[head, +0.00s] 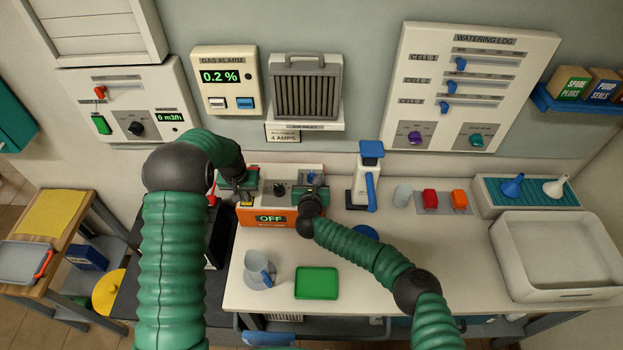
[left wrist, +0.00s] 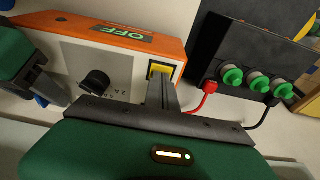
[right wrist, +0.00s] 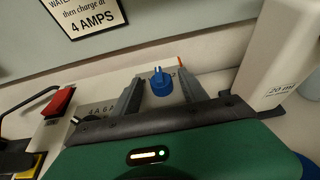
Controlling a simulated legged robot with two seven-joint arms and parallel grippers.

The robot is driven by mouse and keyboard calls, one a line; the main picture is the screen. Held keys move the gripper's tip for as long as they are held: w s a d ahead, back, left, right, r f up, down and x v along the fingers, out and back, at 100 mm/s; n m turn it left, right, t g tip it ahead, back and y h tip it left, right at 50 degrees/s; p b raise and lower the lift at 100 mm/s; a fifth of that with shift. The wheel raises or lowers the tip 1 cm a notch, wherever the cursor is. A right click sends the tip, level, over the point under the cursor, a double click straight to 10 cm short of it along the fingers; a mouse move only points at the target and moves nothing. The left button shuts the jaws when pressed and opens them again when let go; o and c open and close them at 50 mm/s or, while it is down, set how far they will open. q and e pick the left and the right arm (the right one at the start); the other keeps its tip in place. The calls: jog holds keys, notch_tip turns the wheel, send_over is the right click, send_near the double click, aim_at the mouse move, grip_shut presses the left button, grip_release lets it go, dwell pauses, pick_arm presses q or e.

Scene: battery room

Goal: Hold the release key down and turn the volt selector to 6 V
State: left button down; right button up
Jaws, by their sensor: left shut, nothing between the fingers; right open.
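The charger (head: 283,217) has an orange front reading OFF and a light panel with two knobs. The yellow release key (left wrist: 160,70) sits at one end in a dark frame. My left gripper (left wrist: 161,84) is shut and empty, its tips at the key's edge, seeming to touch it; how far the key is down I cannot tell. A black knob (left wrist: 96,82) stands mid-panel, clear of both grippers. My right gripper (right wrist: 160,80) is open, its fingers on either side of a blue knob (right wrist: 161,86), with gaps visible. Which knob is the volt selector I cannot read.
A dark battery (left wrist: 250,65) with green caps and red and black leads stands beside the charger. A blue-topped white dispenser (head: 365,180) stands close by the right gripper. A jug (head: 258,270) and green tray (head: 317,283) lie in front.

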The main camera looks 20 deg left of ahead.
jog(key=shift+w+f, duration=0.1)
jog(key=shift+w, duration=0.1)
jog(key=shift+c, duration=0.2)
grip_shut()
